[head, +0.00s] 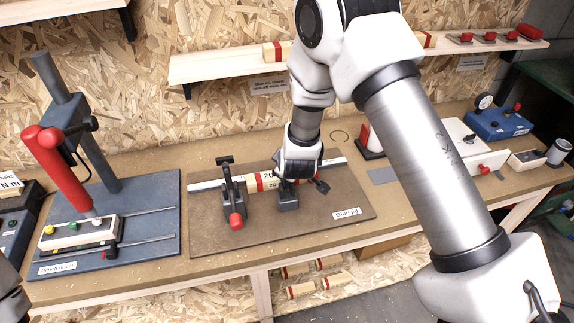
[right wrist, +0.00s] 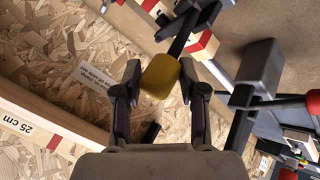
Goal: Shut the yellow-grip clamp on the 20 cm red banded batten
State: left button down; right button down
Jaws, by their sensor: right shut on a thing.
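The pale batten (head: 265,181) with red bands and a "20" label lies on the gluing jig board (head: 330,222). Its end also shows in the right wrist view (right wrist: 203,45). A dark clamp (head: 288,200) stands at the batten's right part. My right gripper (head: 300,172) is over that clamp and hides its handle in the head view. In the right wrist view, the fingers are shut on the yellow grip (right wrist: 160,77), at the end of a dark lever. Whether the clamp presses on the batten is hidden. My left gripper's fingers are not visible.
A second dark clamp (head: 233,190) with a red grip (head: 236,221) stands left on the jig. A wall shelf (head: 225,65) holds battens above.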

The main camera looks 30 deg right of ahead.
jog(key=c, duration=0.8)
grip_release()
jog(key=shift+w+r+t, duration=0.3)
jog(key=shift+w+d+f, duration=0.1)
jog(key=shift+d+f, duration=0.05)
jog(key=shift+f, duration=0.15)
jog(key=v, duration=1.2)
jog(key=shift+r, duration=0.15)
jog(key=shift+w, duration=0.15)
